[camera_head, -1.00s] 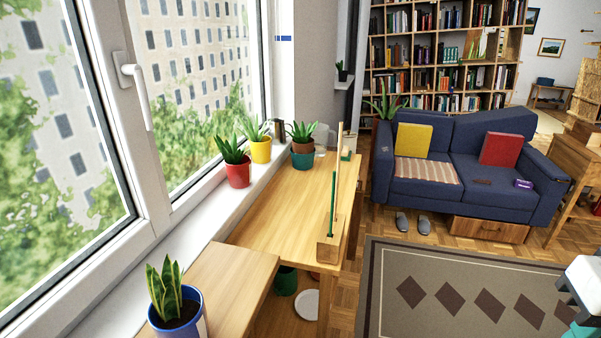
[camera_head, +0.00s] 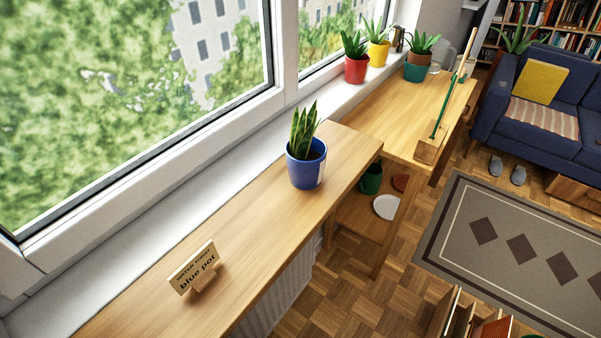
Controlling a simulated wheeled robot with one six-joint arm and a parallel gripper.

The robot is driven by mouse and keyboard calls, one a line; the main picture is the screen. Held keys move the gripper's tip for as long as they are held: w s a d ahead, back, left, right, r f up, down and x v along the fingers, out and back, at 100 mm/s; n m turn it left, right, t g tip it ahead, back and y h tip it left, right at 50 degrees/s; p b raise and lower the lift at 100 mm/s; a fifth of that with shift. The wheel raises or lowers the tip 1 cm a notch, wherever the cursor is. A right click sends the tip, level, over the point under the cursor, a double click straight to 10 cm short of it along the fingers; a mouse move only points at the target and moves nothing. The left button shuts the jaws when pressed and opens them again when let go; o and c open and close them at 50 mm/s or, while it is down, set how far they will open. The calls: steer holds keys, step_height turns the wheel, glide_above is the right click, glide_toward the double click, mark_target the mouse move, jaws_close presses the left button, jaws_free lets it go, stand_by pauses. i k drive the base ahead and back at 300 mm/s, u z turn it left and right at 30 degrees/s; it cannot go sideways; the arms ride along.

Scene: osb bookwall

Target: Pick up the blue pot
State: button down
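The blue pot (camera_head: 306,172) holds a tall, pointed-leaf plant and stands upright on a narrow wooden shelf (camera_head: 240,232) beside the window. A pale label is on its right side. A small wooden sign (camera_head: 193,268) reading "blue pot" stands on the same shelf, nearer to me. My gripper is not in this view.
A wooden table (camera_head: 400,112) adjoins the shelf's far end, with a teal pot (camera_head: 415,72) and an upright wooden piece on it. Red (camera_head: 356,68) and yellow pots (camera_head: 378,54) stand on the sill. Parquet floor is open right of the shelf, beside the rug (camera_head: 500,245).

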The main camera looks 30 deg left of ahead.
mark_target(306, 153)
steer(key=z, duration=2.2)
steer(key=i, duration=0.4)
steer(key=u, duration=3.8)
steer(key=i, duration=0.5)
steer(key=u, duration=0.3)
steer(key=k, duration=0.4)
steer(key=z, duration=0.75)
